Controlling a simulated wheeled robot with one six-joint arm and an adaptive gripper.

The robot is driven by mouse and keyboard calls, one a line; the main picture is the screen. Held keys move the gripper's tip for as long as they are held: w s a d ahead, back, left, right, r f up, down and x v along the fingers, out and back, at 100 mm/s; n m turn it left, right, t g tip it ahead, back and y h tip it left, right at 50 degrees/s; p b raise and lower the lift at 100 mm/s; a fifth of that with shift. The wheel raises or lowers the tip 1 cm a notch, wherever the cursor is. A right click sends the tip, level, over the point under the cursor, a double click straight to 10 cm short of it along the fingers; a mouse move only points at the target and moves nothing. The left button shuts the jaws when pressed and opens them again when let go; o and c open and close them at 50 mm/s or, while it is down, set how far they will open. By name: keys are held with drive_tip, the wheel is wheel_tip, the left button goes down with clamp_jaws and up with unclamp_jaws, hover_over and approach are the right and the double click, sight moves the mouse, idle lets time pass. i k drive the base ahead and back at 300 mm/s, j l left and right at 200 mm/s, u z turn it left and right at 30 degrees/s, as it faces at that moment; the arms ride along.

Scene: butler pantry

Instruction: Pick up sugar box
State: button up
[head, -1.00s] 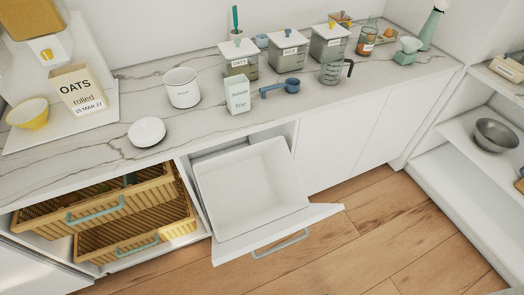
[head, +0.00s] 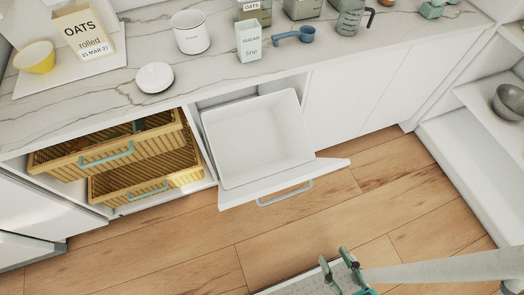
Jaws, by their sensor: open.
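The sugar box (head: 249,41) is a small white carton with SUGAR printed on its front. It stands upright on the marble counter, near the front edge, between the white canister and the blue scoop. My gripper (head: 335,262) shows at the bottom of the head view, with its green-tipped fingers apart and nothing between them. It is over the floor side, well below and to the right of the sugar box in the picture, and not touching it.
An open drawer with a white bin (head: 258,140) juts out below the sugar box. Pulled-out wicker baskets (head: 150,185) are at left. On the counter are a white canister (head: 190,33), its lid (head: 154,77), a blue scoop (head: 294,35) and an oats carton (head: 85,37). Wooden floor (head: 200,255) is clear in front.

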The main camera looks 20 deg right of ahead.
sight(248, 32)
drive_tip(key=l+u, duration=0.15)
drive_tip(key=l, duration=1.2)
drive_tip(key=k+l+u, duration=0.2)
drive_tip(key=k+l, duration=0.4)
drive_tip(key=k, duration=0.2)
drive_tip(key=k+j+u, duration=0.15)
drive_tip(key=k+j, duration=0.45)
drive_tip(key=j+u, duration=0.1)
drive_tip(key=u, duration=0.35)
drive_tip(key=i, duration=1.55)
drive_tip(key=i+z, duration=0.25)
drive_tip(key=z, duration=0.2)
drive_tip(key=i+j+z, duration=0.2)
drive_tip(key=z, duration=0.3)
